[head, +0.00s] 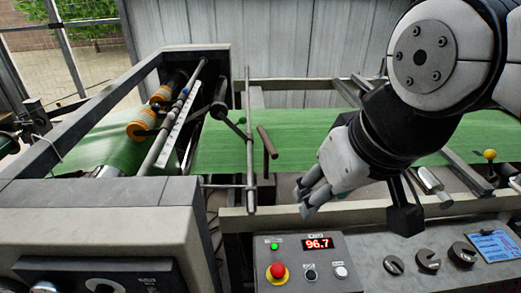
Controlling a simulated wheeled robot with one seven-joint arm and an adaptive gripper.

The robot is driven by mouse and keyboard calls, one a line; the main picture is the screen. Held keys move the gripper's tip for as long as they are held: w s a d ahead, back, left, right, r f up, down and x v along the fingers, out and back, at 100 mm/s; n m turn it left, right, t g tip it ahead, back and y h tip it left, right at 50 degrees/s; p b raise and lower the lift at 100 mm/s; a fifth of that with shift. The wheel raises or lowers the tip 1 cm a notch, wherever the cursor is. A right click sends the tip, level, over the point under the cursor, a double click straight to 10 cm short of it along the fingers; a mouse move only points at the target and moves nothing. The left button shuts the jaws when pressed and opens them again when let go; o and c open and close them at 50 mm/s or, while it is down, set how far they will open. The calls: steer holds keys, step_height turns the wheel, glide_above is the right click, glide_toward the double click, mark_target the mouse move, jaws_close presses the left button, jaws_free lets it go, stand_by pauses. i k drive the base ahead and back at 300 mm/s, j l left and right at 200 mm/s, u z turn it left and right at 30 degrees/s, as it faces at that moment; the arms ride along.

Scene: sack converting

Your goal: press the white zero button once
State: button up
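The white button (341,271) is a small round knob on the sloped grey control panel (325,262), below and right of the red display (317,243) reading 96.7. A small label sits above the button, too small to read. My gripper (304,200) comes in from the upper right, fingers pointing down and left. It appears above and behind the panel, apart from the button, and holds nothing that I can see. The fingers overlap from this angle, so their opening is unclear.
A red stop button (278,270) on yellow, a black knob (311,274) and a lit green lamp (274,246) share the panel. Several dark knobs (427,260) and a blue screen (494,245) lie to the right. A metal rail and an upright rod (250,140) stand near my gripper.

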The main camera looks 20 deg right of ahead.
mark_target(341, 272)
steer(key=z, duration=0.5)
steer(key=k+j, duration=1.15)
steer(key=j, duration=0.15)
steer(key=i+j+z, duration=0.05)
